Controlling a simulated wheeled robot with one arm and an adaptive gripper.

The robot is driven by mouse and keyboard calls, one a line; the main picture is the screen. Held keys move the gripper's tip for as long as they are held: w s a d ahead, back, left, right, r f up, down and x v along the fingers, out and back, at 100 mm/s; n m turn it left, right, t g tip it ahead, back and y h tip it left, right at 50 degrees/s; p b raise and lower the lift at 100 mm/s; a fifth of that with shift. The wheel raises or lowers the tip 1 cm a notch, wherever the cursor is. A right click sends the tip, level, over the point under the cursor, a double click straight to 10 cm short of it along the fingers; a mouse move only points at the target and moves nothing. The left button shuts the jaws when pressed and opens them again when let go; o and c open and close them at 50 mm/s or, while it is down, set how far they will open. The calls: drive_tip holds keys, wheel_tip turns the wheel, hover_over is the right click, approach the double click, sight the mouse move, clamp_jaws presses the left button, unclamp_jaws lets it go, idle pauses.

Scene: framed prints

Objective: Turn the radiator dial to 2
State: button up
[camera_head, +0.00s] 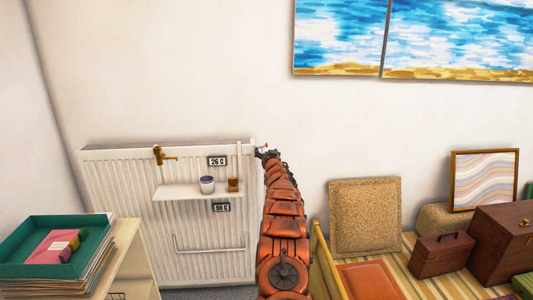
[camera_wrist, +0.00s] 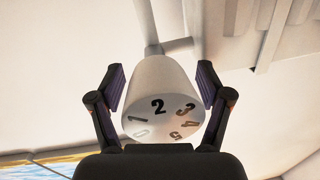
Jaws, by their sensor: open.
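The radiator dial (camera_wrist: 160,88) is a white tapered knob with black numbers on its end face, in the middle of the wrist view. The 2 stands upright at the top middle of the face, with 1 to its left and 3, 4 and 5 to its right. No pointer mark is clear. My gripper (camera_wrist: 162,80) is open, with one dark finger on each side of the dial and a gap visible at both sides. In the head view my gripper (camera_head: 263,153) is at the radiator's (camera_head: 110,190) upper right corner, where the dial is barely visible.
A shelf (camera_head: 185,193) on the radiator holds a cup (camera_head: 207,185) and a small wooden item (camera_head: 233,185). A brass valve (camera_head: 160,156) is at upper left. Temperature labels read 26 C (camera_head: 217,161) and 50 C (camera_head: 221,207). A cushion (camera_head: 365,215) and cases (camera_head: 440,254) stand right of my arm.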

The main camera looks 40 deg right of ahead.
drive_tip(key=shift+c, duration=0.2)
drive_tip(key=c, duration=1.1)
drive_tip(key=shift+r+n, duration=0.1)
drive_tip(key=shift+n, duration=0.9)
drive_tip(key=n+b, duration=0.1)
drive_tip(key=n, duration=0.3)
drive_tip(key=shift+g, duration=0.3)
drive_tip(key=shift+a+r+n+b, duration=0.1)
drive_tip(key=shift+n+b, duration=0.55)
drive_tip(key=shift+n, duration=1.35)
drive_tip(key=shift+w, duration=0.1)
drive_tip(key=shift+r, duration=0.1)
